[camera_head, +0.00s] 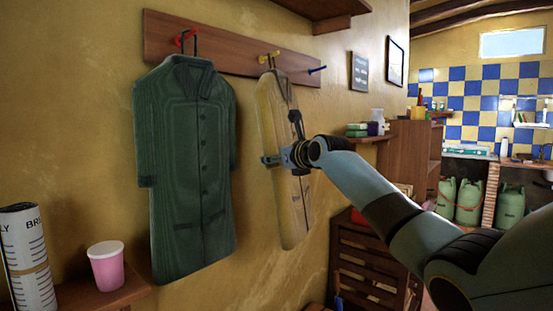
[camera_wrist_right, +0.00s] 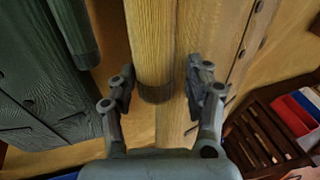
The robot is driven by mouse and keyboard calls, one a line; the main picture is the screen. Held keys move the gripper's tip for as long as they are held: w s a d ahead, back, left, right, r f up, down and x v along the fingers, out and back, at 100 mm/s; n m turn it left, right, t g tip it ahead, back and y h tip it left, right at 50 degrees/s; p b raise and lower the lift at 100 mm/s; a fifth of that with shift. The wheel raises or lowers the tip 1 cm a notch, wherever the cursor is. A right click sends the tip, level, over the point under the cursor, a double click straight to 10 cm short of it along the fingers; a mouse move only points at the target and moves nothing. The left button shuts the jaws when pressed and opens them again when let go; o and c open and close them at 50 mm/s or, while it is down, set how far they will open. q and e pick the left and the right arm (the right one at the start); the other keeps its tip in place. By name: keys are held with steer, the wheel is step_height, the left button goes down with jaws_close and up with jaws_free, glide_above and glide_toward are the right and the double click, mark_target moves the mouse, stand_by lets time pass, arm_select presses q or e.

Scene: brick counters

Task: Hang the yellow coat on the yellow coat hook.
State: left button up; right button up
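The yellow coat (camera_head: 283,190) hangs turned nearly edge-on below the yellow coat hook (camera_head: 268,56). Its dark hanger wire is up at the hook; whether it is fully over the peg is too small to tell. My right gripper (camera_head: 285,158) is at the coat's side, around mid-height. In the right wrist view, the right gripper's fingers (camera_wrist_right: 162,82) stand apart on both sides of a yellow sleeve (camera_wrist_right: 154,50), with a narrow gap showing at the right finger. My left gripper is not in view.
A green coat (camera_head: 190,170) hangs on the red hook (camera_head: 184,38), left of the yellow coat. The blue hook (camera_head: 317,70) is empty. A pink cup (camera_head: 106,268) and a printed roll (camera_head: 28,262) stand lower left. A slatted wooden crate (camera_head: 365,260) stands below right.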

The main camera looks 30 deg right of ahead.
steer(key=shift+o, duration=1.1)
steer(key=shift+f, duration=0.15)
step_height(320, 180, up, 10)
steer(key=shift+r, duration=0.1)
step_height(320, 180, down, 18)
steer(key=s+a+g+b, duration=0.1)
steer(key=s+a+g, duration=0.1)
steer(key=g, duration=0.1)
steer(key=s+a+f+n+g+b, duration=0.1)
steer(key=s+f+g, duration=0.1)
steer(key=s+f, duration=0.8)
steer(key=s+f+n+g+b, duration=0.15)
steer(key=s+f, duration=0.25)
steer(key=f, duration=1.3)
steer(key=s+a+f+n+g, duration=0.1)
steer(key=s+f+n+g, duration=0.15)
steer(key=s+f, duration=0.75)
steer(key=s+a+f+n+g+b, duration=0.3)
steer(key=s+f+n, duration=0.6)
steer(key=s+f, duration=1.45)
steer(key=s+a+f+n+g, duration=0.1)
steer(key=s+f+n, duration=0.2)
steer(key=s+n, duration=0.7)
steer(key=s+a+f+n+g, duration=0.1)
steer(key=s+f+n+g, duration=0.1)
steer(key=s+n, duration=0.9)
steer(key=shift+s+f+h, duration=0.4)
steer(key=shift+s+f, duration=0.3)
steer(key=shift+s, duration=0.25)
